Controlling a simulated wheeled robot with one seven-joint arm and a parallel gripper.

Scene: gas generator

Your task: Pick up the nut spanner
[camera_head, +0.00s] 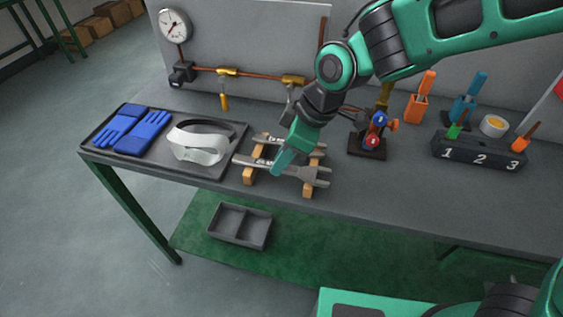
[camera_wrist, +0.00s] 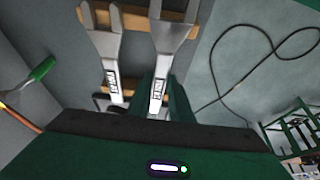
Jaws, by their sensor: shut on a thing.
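Two grey open-ended spanners lie across a wooden rack (camera_head: 309,189) on the bench. My gripper (camera_head: 278,165) points down at the front spanner (camera_head: 302,173). In the wrist view my gripper (camera_wrist: 162,98) has its fingers on both sides of the handle of this spanner (camera_wrist: 173,38), shut on it. The spanner is at the rack, and I cannot tell whether it touches the wood. The back spanner (camera_wrist: 103,45) lies beside it, apart from my fingers. Both handles carry dark labels, too small to read surely.
A black tray (camera_head: 222,170) with blue gloves (camera_head: 142,133) and a white visor (camera_head: 199,145) is to the left. A valve stand (camera_head: 368,142) and a numbered holder (camera_head: 470,153) are to the right. A gauge and pipe board stands behind. The bench's front edge is close.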

